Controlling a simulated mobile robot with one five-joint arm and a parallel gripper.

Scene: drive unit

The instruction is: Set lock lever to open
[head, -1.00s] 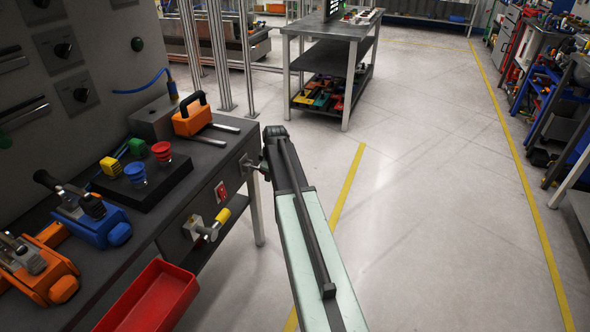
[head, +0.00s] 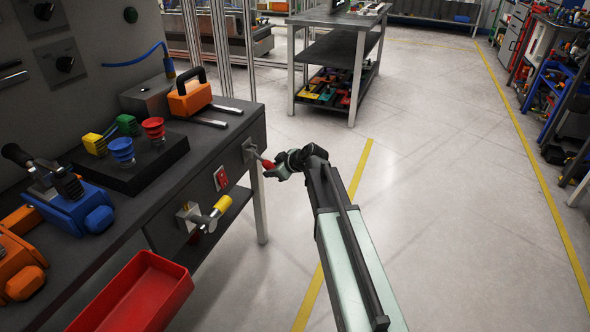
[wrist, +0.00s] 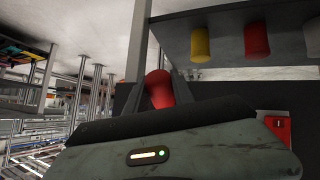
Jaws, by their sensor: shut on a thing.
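A small lever with a red handle (head: 267,163) sticks out from a metal plate (head: 249,151) on the bench's front face, near its right end. My gripper (head: 273,169) is at this handle, reaching it from the right, and is shut on it. In the wrist view the red handle (wrist: 159,88) shows between my gripper's jaws (wrist: 155,100), its lower end hidden by the gripper body. A second lever with a yellow grip (head: 221,204) is further left on the same face. No lock markings are readable.
A red switch (head: 221,178) sits between the two levers. A red bin (head: 140,295) hangs at the bench front. The floor (head: 440,190) to the right is clear.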

